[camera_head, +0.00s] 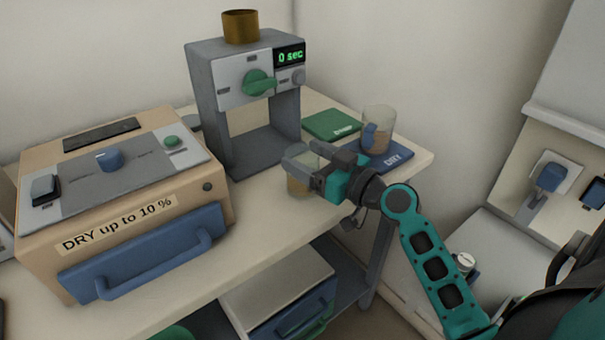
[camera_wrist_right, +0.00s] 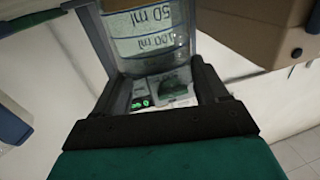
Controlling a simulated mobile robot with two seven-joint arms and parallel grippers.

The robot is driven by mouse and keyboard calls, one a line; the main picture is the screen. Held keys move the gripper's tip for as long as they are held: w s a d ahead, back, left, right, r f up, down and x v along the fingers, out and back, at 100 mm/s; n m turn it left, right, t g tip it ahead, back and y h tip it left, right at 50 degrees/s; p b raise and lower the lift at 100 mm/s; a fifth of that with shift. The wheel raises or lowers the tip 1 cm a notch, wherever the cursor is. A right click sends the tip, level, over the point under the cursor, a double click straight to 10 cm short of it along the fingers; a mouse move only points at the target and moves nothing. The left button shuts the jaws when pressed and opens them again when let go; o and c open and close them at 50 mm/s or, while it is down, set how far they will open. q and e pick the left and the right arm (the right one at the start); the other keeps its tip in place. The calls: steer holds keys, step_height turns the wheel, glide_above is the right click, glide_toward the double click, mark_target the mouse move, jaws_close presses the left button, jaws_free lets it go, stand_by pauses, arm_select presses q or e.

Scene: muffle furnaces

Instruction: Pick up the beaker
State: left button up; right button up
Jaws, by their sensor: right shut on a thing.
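A second beaker (camera_head: 378,130) with a blue mark stands on the blue mat. My left gripper is not in view.
A grey device (camera_head: 205,95) with a green knob and a lit display stands behind the beaker. A green mat (camera_head: 331,124) and blue mat (camera_head: 390,160) lie at the right.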

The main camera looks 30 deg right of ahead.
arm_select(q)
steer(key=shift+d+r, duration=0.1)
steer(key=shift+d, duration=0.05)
arm_select(e)
steer(key=c, duration=0.9)
arm_select(q)
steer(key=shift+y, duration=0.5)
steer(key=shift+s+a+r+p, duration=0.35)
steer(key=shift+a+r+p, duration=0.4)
steer(key=shift+p, duration=0.95)
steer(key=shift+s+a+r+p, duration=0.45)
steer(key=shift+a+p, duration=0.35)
steer(key=shift+p, duration=0.85)
arm_select(e)
steer(key=shift+o, duration=0.2)
step_height(320, 180, up, 20)
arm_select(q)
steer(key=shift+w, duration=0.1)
